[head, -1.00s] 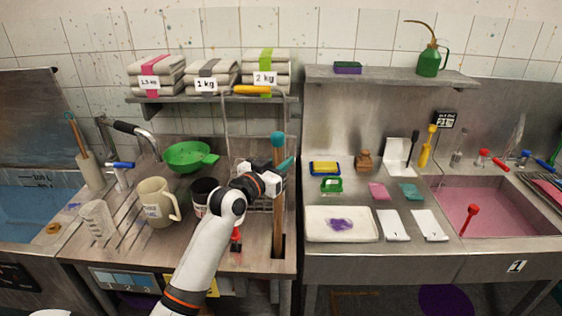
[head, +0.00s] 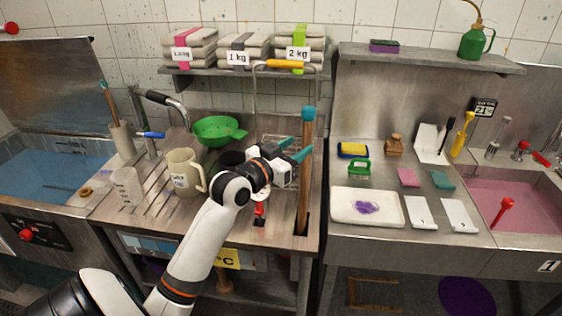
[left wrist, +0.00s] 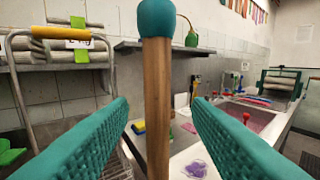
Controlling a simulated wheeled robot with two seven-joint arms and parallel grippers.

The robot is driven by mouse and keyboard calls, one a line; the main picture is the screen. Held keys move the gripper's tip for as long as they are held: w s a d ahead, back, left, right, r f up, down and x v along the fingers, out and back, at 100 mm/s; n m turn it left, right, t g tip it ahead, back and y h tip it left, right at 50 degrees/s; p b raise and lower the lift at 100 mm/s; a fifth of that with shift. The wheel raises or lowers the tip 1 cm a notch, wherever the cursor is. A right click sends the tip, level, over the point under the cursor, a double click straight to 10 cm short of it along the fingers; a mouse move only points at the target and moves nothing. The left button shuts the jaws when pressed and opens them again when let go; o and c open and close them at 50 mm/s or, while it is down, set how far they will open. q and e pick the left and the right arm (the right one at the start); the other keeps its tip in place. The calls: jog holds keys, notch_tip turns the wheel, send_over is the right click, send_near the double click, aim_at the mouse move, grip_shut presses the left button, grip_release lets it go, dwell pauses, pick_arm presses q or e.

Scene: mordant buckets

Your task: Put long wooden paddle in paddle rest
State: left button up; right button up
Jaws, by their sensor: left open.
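The long wooden paddle (head: 305,185) stands upright with a teal top in a dark slot at the right edge of the wooden counter. My left gripper (head: 307,147) is beside its upper shaft, with its teal fingers pointing at it. In the left wrist view the paddle shaft (left wrist: 157,110) stands upright in the gap between the open fingers (left wrist: 162,108); I see no contact. I cannot tell for certain which thing is the paddle rest. My right gripper is out of view.
A wire rack (head: 282,150) and dark mug (head: 231,160) are near my left gripper. A beige jug (head: 183,170) and green colander (head: 216,130) are left of it. A white tray (head: 350,208) is right.

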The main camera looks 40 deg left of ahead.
pick_arm(q)
jog(key=s+b, duration=0.1)
jog(key=s, duration=0.4)
jog(key=shift+s+a, duration=0.1)
jog(key=shift+s, duration=0.2)
